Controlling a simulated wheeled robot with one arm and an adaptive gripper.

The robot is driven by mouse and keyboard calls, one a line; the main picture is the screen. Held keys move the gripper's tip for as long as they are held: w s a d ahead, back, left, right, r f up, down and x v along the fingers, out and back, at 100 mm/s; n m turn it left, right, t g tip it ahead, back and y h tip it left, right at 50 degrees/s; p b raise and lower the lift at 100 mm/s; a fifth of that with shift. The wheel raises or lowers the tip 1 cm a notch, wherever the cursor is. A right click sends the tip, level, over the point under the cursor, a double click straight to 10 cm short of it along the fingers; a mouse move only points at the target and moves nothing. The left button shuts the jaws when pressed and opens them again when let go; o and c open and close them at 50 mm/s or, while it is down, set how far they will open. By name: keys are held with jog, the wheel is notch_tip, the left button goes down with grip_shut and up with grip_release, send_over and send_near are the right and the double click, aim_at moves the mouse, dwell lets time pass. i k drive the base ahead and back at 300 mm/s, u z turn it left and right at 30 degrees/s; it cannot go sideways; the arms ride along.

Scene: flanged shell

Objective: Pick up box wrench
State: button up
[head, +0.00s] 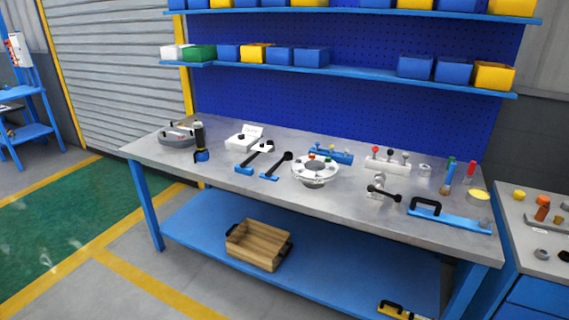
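No tool on the workbench (225,180) can be told for certain as the box wrench; things are small in the head view. A short dark bar with rounded ends (384,194) lies near the front edge, right of centre, by a small pale metal fitting (379,180). Two dark-handled tools with blue ends, one at left (256,157) and one at right (278,164), lie side by side left of the round flanged shell (315,171). My gripper is not in view.
A blue bar with a black handle (450,217) lies at the front right. A black-and-blue upright tool (200,142) stands at left. A wooden crate (258,246) sits on the lower shelf. Blue shelves with bins (415,67) hang behind. The left front benchtop is mostly clear.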

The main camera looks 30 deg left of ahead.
aim_at(288, 155)
jog(key=u, duration=1.55)
jog(key=k, duration=0.35)
jog(key=u, duration=1.05)
jog(key=i, duration=0.85)
jog(key=z, duration=0.5)
jog(key=i, duration=0.8)
jog(key=z, duration=0.6)
